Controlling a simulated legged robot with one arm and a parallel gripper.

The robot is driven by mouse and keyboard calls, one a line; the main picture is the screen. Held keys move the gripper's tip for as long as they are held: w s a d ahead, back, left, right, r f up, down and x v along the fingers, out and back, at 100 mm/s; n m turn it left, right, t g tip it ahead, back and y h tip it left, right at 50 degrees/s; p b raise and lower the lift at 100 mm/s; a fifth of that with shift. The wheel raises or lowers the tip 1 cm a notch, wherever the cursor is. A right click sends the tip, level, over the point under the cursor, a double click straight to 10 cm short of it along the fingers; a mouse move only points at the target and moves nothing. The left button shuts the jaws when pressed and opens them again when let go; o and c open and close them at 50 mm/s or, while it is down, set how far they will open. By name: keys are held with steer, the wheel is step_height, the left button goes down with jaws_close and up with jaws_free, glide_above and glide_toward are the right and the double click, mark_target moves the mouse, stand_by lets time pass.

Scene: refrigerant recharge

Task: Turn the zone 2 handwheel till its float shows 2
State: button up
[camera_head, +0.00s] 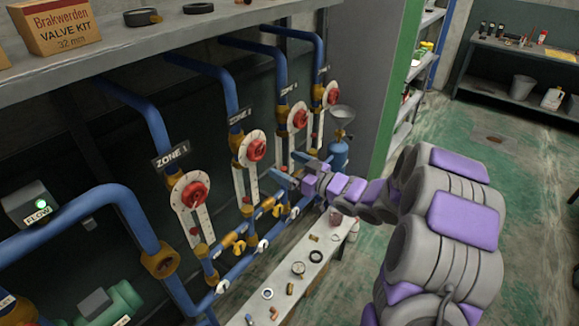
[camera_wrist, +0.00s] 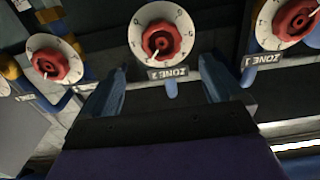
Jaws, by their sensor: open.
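The zone 2 handwheel (camera_head: 256,149) is a red knob on a round white dial, right of the ZONE 2 sign (camera_head: 240,115). In the wrist view, the red wheel (camera_wrist: 161,40) and the ZONE 2 sign (camera_wrist: 168,73) appear upside down. A white pointer on the wheel points to the lower left there. A white slotted scale (camera_head: 240,187) hangs below the dial; its float reading is too small to tell. My gripper (camera_head: 298,169) is open and empty, right of and below the wheel in the head view. In the wrist view its fingers (camera_wrist: 163,70) stand apart, framing the wheel without visible contact.
The zone 1 handwheel (camera_head: 195,194) and zone 3 handwheel (camera_head: 300,119) flank it, with a further red wheel (camera_head: 333,96) beyond. Blue pipes run around them. A bench (camera_head: 318,262) with small parts stands below. A shelf (camera_head: 150,42) overhangs. The green floor (camera_head: 500,190) is open at right.

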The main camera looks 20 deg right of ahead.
mark_target(260, 152)
steer(key=b+x, duration=0.2)
steer(key=x, duration=0.7)
steer(key=shift+a+f, duration=0.1)
steer(key=shift+a, duration=0.1)
steer(key=c, duration=1)
steer(key=shift+c, duration=0.2)
steer(key=shift+p, duration=0.95)
steer(key=shift+d+m+p, duration=0.1)
steer(key=shift+m+p, duration=0.5)
steer(key=shift+p, duration=0.35)
steer(key=shift+m+p, duration=0.4)
steer(key=shift+p, duration=0.8)
steer(key=o, duration=1)
steer(key=shift+o, duration=0.2)
